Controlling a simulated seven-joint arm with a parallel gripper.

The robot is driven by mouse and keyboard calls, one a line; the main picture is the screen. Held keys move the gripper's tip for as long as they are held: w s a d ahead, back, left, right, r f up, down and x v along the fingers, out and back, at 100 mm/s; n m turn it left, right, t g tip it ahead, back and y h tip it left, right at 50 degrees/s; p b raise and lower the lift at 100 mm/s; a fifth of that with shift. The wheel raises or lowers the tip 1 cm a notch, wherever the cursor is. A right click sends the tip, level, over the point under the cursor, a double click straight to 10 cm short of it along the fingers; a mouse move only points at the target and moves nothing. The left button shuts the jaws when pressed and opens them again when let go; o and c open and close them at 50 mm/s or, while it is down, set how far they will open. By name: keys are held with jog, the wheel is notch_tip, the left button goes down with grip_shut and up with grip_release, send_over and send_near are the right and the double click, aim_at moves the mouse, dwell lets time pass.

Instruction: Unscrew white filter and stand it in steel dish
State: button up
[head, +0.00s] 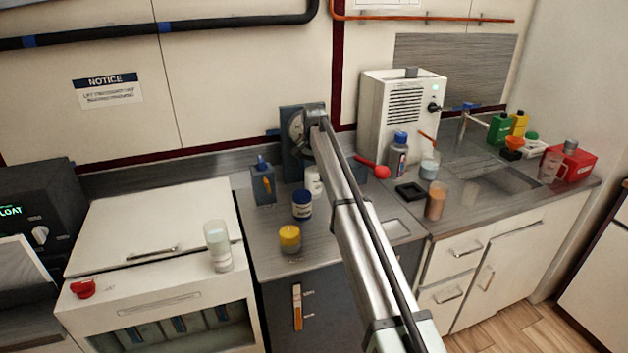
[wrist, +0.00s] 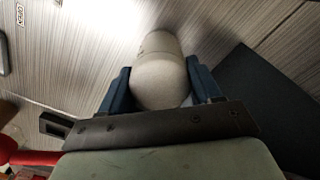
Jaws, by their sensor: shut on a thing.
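The white filter (wrist: 160,80) is a smooth pale cylinder with a rounded near end. My gripper (wrist: 158,70) is shut on it, one blue finger on each side. In the head view a white cylinder (head: 314,182) shows beside my arm, in front of the blue-grey housing (head: 291,150); it appears to be the same filter. My fingers are hidden there. I cannot tell whether the filter is still threaded in. A shallow pale steel rectangle (head: 397,226) on the counter, right of my arm, may be the steel dish.
A blue-lidded jar (head: 302,205), a yellow pot (head: 290,239) and a blue-grey holder (head: 263,187) stand left of my arm.

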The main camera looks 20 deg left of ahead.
jog(key=n, duration=1.1)
jog(key=o, duration=0.9)
